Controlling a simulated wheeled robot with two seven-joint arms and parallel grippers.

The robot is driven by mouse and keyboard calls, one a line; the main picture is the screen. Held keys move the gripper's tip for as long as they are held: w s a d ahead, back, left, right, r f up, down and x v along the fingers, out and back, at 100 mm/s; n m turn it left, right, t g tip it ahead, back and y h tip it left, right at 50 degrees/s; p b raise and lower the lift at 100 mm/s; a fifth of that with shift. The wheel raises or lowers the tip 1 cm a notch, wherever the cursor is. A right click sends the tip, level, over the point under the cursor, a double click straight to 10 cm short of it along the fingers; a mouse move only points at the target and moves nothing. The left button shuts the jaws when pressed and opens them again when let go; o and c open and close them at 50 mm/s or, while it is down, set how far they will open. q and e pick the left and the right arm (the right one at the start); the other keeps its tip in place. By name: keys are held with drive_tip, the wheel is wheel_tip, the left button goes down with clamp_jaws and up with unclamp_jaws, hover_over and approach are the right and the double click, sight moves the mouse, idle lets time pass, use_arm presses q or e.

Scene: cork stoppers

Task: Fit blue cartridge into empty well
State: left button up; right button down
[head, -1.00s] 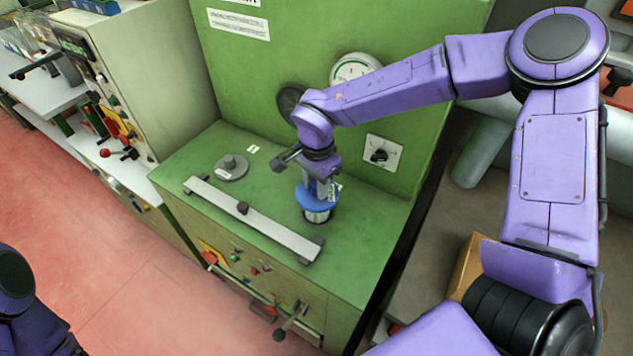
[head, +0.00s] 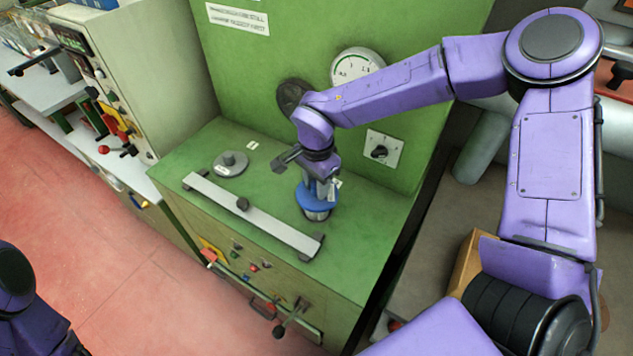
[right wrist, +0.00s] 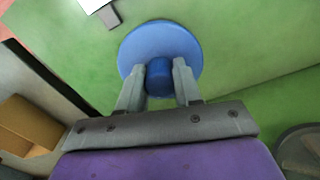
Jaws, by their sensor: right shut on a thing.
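The blue cartridge (head: 312,203) has a wide round blue flange and a shorter grey body below it. It stands upright at the right part of the green bench top. My right gripper (head: 319,187) points down at it from above. In the right wrist view, the two fingers (right wrist: 159,78) are shut on the blue knob in the middle of the cartridge's flange (right wrist: 160,40). The flange sits above the green surface, with part of the grey body showing. The well's opening is hidden beneath the cartridge, so I cannot tell how deep it sits. My left gripper is out of view.
A grey disc with a knob (head: 230,164) lies left on the green bench top (head: 365,235). A pale bar (head: 262,222) with a dark knob runs along the front. The green back panel (head: 290,45) carries a gauge (head: 357,67) and a switch (head: 383,148).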

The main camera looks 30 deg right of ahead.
sight(316, 200)
drive_tip(key=shift+f+b, duration=1.05)
drive_tip(key=shift+f, duration=2.05)
idle(1.5)
drive_tip(key=c, duration=0.7)
unclamp_jaws()
drive_tip(key=shift+r, duration=0.1)
wheel_tip(316, 200, up, 10)
drive_tip(key=shift+r+b, duration=0.25)
drive_tip(key=shift+b, duration=0.1)
